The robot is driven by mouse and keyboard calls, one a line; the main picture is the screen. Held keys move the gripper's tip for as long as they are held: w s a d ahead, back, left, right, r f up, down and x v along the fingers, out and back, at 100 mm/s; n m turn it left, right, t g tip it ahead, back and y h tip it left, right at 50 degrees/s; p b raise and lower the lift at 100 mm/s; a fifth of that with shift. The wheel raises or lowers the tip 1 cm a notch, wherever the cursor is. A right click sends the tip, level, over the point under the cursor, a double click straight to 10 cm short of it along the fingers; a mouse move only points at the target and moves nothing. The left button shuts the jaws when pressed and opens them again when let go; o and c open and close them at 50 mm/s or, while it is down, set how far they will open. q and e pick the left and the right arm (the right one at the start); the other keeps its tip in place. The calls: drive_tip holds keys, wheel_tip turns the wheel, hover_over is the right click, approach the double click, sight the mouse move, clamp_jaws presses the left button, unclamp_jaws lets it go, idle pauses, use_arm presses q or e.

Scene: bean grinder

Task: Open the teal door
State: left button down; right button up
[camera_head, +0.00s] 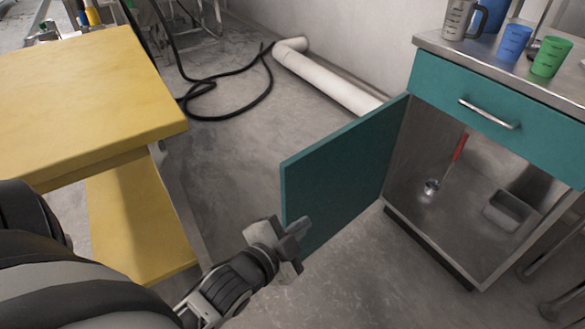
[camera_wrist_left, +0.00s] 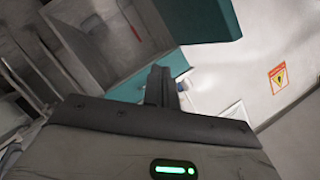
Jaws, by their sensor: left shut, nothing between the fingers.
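The teal door (camera_head: 340,180) stands wide open in the head view, swung out to the left of the metal cabinet (camera_head: 440,205). The inside of the cabinet shows. My left gripper (camera_head: 300,231) is at the door's free edge, low down, with its fingers overlapping the door in the picture. I cannot tell whether they touch it. In the left wrist view my fingers (camera_wrist_left: 158,86) are together and empty, with teal surface behind them. The door's handle is hidden. My right gripper is not in view.
A teal drawer (camera_head: 500,110) with a metal handle is above the opening. A red-handled ladle (camera_head: 459,150) and a metal tray (camera_head: 511,209) are inside. Cups, including a green one (camera_head: 551,57), stand on top. A yellow table (camera_head: 80,95) is at left.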

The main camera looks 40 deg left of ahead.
sight(293, 178)
use_arm(q)
drive_tip(key=a+m+t+p, duration=0.25)
drive_tip(key=a+m, duration=0.25)
drive_tip(key=m, duration=0.3)
drive_tip(key=shift+m+t+y, duration=0.25)
drive_tip(key=shift+m+y, duration=0.05)
drive_tip(key=w+a+b, duration=0.1)
drive_tip(key=w, duration=0.5)
drive_tip(key=w+a+b, duration=0.1)
drive_tip(key=w, duration=0.3)
drive_tip(key=shift+a+r+b, duration=0.1)
drive_tip(key=shift+a+b, duration=0.25)
drive_tip(key=shift+a+r, duration=0.1)
drive_tip(key=shift+a, duration=0.35)
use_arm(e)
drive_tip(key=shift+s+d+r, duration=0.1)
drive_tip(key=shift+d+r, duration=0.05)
